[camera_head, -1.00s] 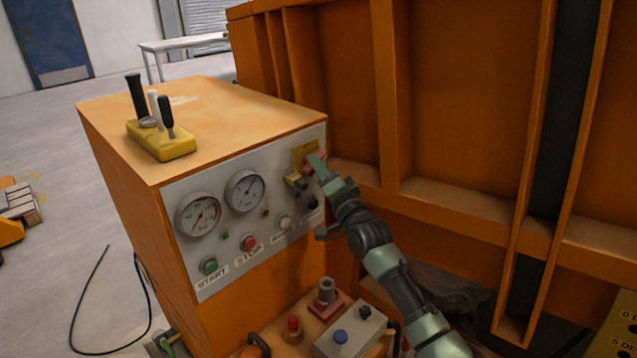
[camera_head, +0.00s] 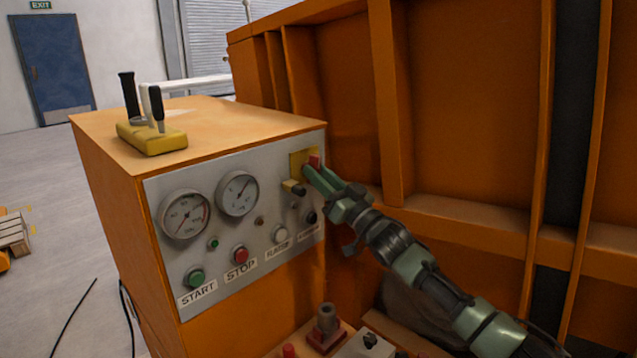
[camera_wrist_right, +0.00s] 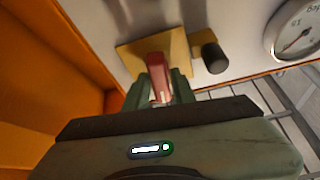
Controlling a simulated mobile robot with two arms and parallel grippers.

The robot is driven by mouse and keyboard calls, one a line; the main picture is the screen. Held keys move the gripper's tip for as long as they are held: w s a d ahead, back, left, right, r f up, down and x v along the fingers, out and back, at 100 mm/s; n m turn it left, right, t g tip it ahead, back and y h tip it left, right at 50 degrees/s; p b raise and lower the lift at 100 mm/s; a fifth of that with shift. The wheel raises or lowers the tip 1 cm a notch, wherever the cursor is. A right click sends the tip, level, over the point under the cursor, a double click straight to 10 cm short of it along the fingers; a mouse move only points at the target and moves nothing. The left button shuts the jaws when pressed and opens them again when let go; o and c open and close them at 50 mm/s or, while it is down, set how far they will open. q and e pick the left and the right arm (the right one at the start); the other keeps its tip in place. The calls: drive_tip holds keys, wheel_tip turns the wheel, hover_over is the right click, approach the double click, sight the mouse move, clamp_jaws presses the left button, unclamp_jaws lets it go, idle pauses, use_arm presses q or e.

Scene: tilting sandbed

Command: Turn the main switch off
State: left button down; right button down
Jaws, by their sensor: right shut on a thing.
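The main switch is a red handle (camera_head: 314,161) on a yellow plate (camera_head: 297,160) at the upper right of the grey control panel. My right gripper (camera_head: 312,172) reaches it from the right, its green fingers at the handle. In the right wrist view, the red handle (camera_wrist_right: 158,75) stands between the two fingertips (camera_wrist_right: 160,95), and the gripper is shut on it. The yellow plate (camera_wrist_right: 150,53) shows behind it. The fingers hide part of the handle in the head view. My left gripper is not in view.
The panel (camera_head: 222,268) also bears two gauges, a green START button (camera_head: 195,277), a red STOP button (camera_head: 240,254) and a black knob (camera_head: 294,187) close below the switch. A tall orange wall (camera_head: 460,120) stands right of the cabinet. Levers (camera_head: 152,138) stand on the cabinet top.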

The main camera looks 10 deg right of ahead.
drive_tip(key=shift+f+n+g+y, duration=0.3)
drive_tip(key=shift+n+y, duration=0.2)
drive_tip(key=shift+n, duration=0.5)
drive_tip(key=shift+r+n, duration=0.1)
drive_tip(key=shift+n, duration=0.3)
drive_tip(key=c, duration=1.5)
unclamp_jaws()
drive_tip(key=shift+o, duration=1.1)
drive_tip(key=shift+r, duration=0.1)
drive_tip(key=b+v, duration=0.1)
drive_tip(key=v, duration=0.6)
drive_tip(key=shift+s+d+b, duration=0.25)
drive_tip(key=shift+d+b, duration=0.1)
drive_tip(key=shift+b, duration=0.05)
